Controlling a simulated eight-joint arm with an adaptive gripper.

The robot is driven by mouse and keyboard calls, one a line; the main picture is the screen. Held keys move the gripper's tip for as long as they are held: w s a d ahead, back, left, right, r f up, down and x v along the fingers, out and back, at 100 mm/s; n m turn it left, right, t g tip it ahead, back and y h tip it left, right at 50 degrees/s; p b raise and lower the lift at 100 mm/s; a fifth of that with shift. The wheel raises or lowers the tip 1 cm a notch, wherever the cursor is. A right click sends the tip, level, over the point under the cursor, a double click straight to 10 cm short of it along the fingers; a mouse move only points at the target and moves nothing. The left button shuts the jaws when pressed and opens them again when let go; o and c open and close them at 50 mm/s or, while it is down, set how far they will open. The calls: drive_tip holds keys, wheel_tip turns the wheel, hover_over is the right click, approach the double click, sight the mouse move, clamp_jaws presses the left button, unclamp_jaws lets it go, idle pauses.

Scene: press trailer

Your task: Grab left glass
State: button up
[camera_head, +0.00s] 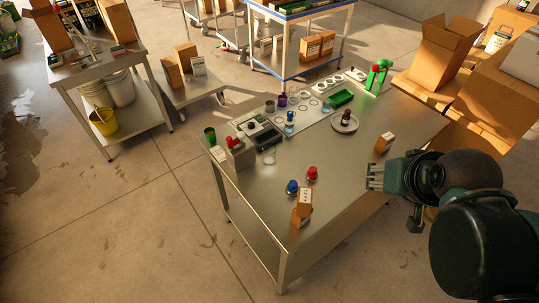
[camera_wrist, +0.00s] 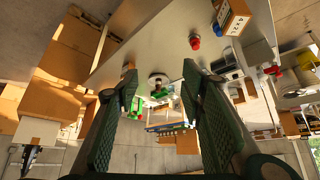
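Small cups stand at the back of the metal table (camera_head: 262,207), left of its middle: a grey cup (camera_head: 270,106), a purple cup (camera_head: 282,101) and a blue cup (camera_head: 290,116). I cannot tell which one is the left glass. My gripper (camera_head: 372,176) is over the right part of the table, far from the cups, with its fingers pointing left. In the wrist view its two fingers (camera_wrist: 160,88) are spread wide with nothing between them. No cup can be made out clearly there.
A red button (camera_head: 312,173), a blue button (camera_head: 292,187) and small boxes (camera_head: 304,200) stand at the front. A plate (camera_head: 345,124) holds a dark bottle. A green spray bottle (camera_head: 377,76) and green tray (camera_head: 340,99) are behind. The table's centre is clear.

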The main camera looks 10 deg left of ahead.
drive_tip(key=shift+o, duration=0.3)
drive_tip(key=o, duration=0.3)
drive_tip(key=shift+w, duration=0.1)
drive_tip(key=m+g+b, duration=0.2)
drive_tip(key=m+g, duration=0.5)
drive_tip(key=m, duration=1)
hover_over(269, 155)
drive_tip(key=w, duration=0.2)
wheel_tip(269, 155, down, 24)
drive_tip(key=r, duration=0.1)
drive_tip(key=shift+w+a+f, duration=0.1)
drive_tip(key=shift+w+f, duration=0.1)
drive_tip(key=shift+f, duration=0.05)
